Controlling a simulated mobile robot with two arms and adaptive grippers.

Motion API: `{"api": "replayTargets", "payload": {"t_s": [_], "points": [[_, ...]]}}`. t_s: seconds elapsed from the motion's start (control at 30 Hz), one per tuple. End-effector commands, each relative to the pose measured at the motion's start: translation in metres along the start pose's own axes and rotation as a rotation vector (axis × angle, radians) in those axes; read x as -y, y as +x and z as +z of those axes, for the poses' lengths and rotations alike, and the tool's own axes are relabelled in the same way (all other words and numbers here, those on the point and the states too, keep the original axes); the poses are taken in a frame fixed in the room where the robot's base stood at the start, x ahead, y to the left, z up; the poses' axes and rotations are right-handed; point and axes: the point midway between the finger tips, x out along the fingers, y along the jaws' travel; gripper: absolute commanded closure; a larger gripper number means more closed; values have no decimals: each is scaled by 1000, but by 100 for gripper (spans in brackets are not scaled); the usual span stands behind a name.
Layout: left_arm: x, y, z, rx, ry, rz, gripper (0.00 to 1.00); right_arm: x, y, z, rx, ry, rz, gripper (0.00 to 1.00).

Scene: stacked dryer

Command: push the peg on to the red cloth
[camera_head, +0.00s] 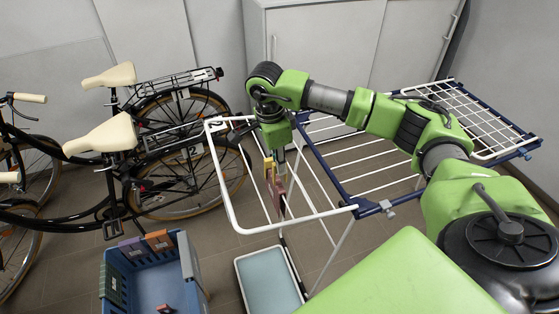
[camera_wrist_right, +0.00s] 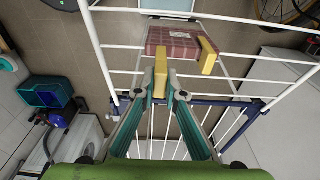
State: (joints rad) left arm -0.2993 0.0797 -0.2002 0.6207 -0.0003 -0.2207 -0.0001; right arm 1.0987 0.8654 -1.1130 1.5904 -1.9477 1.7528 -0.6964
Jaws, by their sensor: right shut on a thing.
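The red cloth (camera_head: 279,196) hangs at the near-left end of the white drying rack (camera_head: 234,207). In the right wrist view the checked red cloth (camera_wrist_right: 172,42) lies just beyond my fingertips, with one yellow peg (camera_wrist_right: 208,57) on its right part. My right gripper (camera_head: 273,152) is above the cloth, pointing down. In the right wrist view my right gripper (camera_wrist_right: 167,84) is shut on another yellow peg (camera_wrist_right: 160,84), whose far end reaches the cloth's near edge. I cannot tell whether the peg straddles the cloth. My left gripper is not in view.
A blue crate (camera_head: 190,262) with coloured pieces on its rim stands on the floor at lower left. A pale blue tray (camera_head: 268,282) lies below the rack. Bicycles (camera_head: 160,165) stand at left, and a grey cabinet (camera_head: 325,45) is behind.

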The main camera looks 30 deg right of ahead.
Motion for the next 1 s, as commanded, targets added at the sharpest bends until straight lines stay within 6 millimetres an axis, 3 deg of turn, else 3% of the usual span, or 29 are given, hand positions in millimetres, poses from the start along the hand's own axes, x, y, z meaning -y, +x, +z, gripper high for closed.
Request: {"api": "replayTargets", "payload": {"t_s": [0.7, 1.0], "points": [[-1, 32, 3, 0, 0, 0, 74, 0, 54, 6, -1, 0, 1, 98], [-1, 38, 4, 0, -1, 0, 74, 0, 61, 7, 0, 0, 1, 98]]}}
